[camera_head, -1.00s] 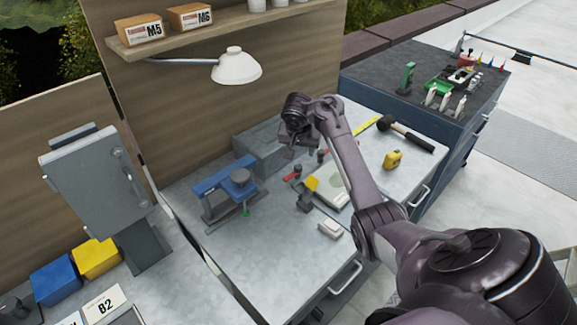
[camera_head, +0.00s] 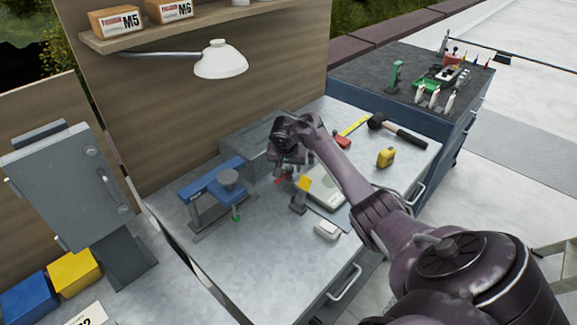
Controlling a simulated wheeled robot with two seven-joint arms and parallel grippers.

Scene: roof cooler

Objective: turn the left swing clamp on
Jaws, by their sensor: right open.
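My right gripper (camera_head: 291,168) hangs from the arm that crosses from the lower right, its fingers pointing down over the bench. It is open and looks empty. A small red part (camera_head: 283,180) shows on the bench just below and beside its fingers. It may be the left swing clamp's handle; it is partly hidden and too small to tell its position. A pale plate-like device (camera_head: 329,197) lies right of it, partly behind my arm. A post with a yellow top (camera_head: 304,184) stands before it. My left gripper is not in view.
A blue press-like fixture (camera_head: 212,187) with a green knob stands left of the gripper. A grey block (camera_head: 250,140) is behind it. The bench front is mostly clear.

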